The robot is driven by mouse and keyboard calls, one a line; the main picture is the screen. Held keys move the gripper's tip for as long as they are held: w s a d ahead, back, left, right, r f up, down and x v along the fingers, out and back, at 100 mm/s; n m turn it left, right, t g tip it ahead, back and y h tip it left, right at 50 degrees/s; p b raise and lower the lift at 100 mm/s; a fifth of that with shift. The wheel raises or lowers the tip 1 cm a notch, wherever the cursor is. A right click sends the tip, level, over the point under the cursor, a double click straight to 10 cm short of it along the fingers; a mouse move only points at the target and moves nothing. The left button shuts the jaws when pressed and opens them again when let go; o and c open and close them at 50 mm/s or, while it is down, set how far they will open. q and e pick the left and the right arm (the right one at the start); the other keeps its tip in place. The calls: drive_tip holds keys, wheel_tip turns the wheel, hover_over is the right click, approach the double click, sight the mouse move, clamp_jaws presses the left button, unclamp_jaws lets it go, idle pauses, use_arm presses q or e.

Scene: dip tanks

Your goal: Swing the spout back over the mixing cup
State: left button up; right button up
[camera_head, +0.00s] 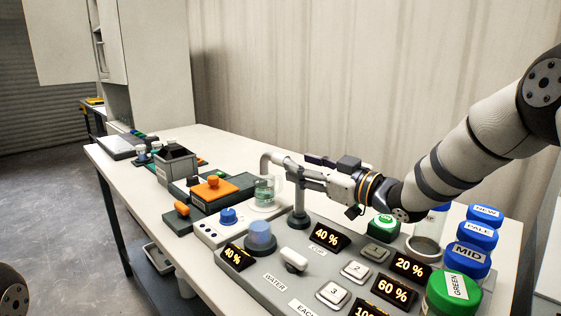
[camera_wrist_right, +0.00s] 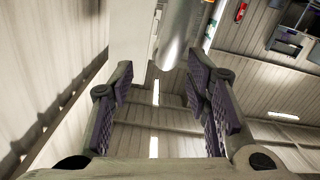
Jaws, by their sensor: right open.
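The spout (camera_head: 272,158) is a grey pipe with a bent-down end, on an upright grey post (camera_head: 299,208) at the back of the console. Its bent end shows just above a clear glass cup (camera_head: 266,194); whether it is exactly centred over the cup I cannot tell. My right gripper (camera_head: 302,172) reaches in from the right at the pipe, hiding part of it. In the right wrist view the gripper's fingers (camera_wrist_right: 160,95) are apart, and a grey pipe (camera_wrist_right: 178,35) shows beyond them near the top. My left gripper is out of view.
The console (camera_head: 265,283) carries percentage displays, square buttons, a white lever (camera_head: 293,260) and a blue dome (camera_head: 260,235). Several lidded jars, such as the green one (camera_head: 453,295), stand at right. An orange-topped box (camera_head: 215,188) is left of the cup.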

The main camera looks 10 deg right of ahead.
sight(281, 159)
drive_tip(key=x, duration=0.4)
drive_tip(key=b+x, duration=0.1)
drive_tip(key=x, duration=0.1)
drive_tip(key=shift+w+a+f, duration=0.1)
drive_tip(key=shift+a+f, duration=0.2)
drive_tip(key=shift+w+a+r, duration=0.15)
drive_tip(key=shift+r, duration=0.1)
clamp_jaws()
